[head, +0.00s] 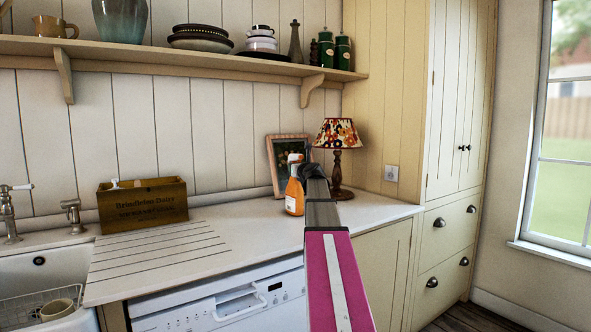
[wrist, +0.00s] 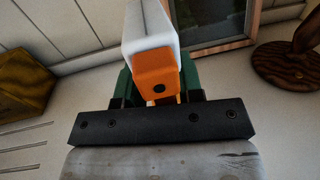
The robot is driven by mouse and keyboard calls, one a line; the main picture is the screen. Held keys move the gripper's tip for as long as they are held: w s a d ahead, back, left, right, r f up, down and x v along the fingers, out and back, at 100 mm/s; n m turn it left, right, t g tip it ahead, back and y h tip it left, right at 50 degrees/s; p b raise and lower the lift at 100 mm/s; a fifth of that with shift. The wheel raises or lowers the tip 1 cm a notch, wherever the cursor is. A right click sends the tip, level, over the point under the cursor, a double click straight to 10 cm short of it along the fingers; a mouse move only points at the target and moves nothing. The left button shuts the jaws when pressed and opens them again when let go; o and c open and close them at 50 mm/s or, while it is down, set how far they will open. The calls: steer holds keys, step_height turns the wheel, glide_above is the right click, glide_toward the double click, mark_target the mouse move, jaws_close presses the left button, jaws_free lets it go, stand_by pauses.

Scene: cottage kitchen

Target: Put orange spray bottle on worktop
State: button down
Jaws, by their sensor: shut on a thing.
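The orange spray bottle (head: 294,194) has a white and orange spray head and stands upright at the worktop (head: 254,213), in front of a picture frame. Its base looks to be at the worktop surface, but I cannot tell if it touches. My gripper (head: 303,168) reaches it from the front right in the head view. In the wrist view my gripper (wrist: 158,88) has its green fingers on both sides of the bottle, shut on it below the spray head (wrist: 157,72). The bottle's lower body is hidden in the wrist view.
A lamp (head: 338,150) stands right of the bottle, and a picture frame (head: 283,153) leans behind it. A wooden box (head: 142,203) stands left near the sink (head: 45,270). A loaded shelf (head: 190,55) runs above. The worktop between box and bottle is clear.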

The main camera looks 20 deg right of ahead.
steer(key=c, duration=0.8)
jaws_free()
steer(key=shift+o, duration=0.2)
steer(key=shift+s, duration=0.1)
steer(key=s, duration=1.1)
steer(key=shift+s+d, duration=0.15)
steer(key=shift+s, duration=0.25)
